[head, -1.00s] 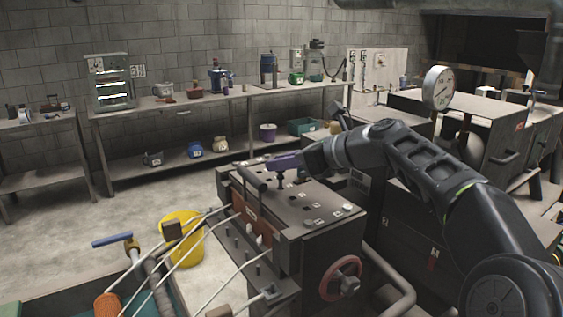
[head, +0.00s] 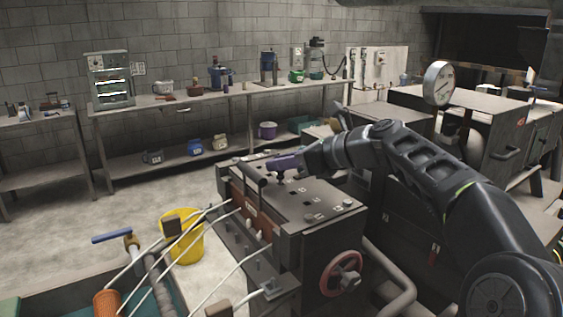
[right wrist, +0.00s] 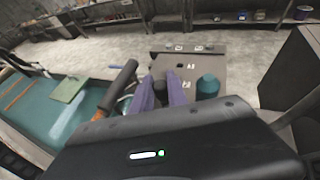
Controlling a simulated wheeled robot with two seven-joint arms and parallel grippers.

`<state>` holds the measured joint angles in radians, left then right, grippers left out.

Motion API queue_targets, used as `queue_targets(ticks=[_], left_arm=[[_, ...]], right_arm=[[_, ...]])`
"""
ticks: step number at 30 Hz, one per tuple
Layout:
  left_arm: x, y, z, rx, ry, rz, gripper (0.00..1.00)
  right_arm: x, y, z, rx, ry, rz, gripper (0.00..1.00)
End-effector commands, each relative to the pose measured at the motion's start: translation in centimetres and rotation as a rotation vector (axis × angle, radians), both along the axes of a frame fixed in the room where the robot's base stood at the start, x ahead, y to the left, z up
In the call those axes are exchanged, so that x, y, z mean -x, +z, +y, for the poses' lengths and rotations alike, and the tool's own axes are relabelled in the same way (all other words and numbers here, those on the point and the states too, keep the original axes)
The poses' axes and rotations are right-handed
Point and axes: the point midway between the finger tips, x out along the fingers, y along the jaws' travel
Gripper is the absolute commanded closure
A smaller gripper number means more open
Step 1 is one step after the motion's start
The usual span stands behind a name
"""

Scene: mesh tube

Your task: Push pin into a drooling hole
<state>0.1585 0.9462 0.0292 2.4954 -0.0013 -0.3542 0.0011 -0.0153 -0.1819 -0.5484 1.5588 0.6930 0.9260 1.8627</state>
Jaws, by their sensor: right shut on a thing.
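My right gripper (head: 287,163) has purple fingers and is over the far left part of the machine's dark top plate (head: 320,209). It is shut on a small dark pin (head: 279,175), which points down at the plate. I cannot tell whether the pin's tip is in a hole. In the right wrist view the fingers (right wrist: 161,94) show, with a dark part between them. Several holes with pale labels are in the plate. White strands (head: 180,245) run from the machine's front; I cannot tell which hole drools. My left gripper is not in view.
A dark cylinder bar (head: 254,172) stands close left of the gripper. A teal round-topped piece (right wrist: 207,86) is close beside the fingers in the wrist view. A red handwheel (head: 342,273), yellow bucket (head: 190,247) and pressure gauge (head: 438,83) surround the machine. Floor behind is clear.

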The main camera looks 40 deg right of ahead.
Motion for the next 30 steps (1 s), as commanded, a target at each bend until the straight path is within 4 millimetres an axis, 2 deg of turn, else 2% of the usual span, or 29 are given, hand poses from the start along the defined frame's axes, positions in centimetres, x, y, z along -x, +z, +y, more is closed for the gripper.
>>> queue_targets(ticks=[27, 28, 30], left_arm=[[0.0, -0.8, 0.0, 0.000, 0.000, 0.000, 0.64], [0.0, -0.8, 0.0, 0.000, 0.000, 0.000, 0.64], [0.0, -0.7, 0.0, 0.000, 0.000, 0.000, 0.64]], right_arm=[[0.0, -1.1, 0.0, 0.000, -0.001, -0.001, 1.00], [0.0, -1.1, 0.0, 0.001, -0.001, -0.001, 0.80], [0.0, -1.1, 0.0, 0.000, -0.001, -0.001, 0.74]])
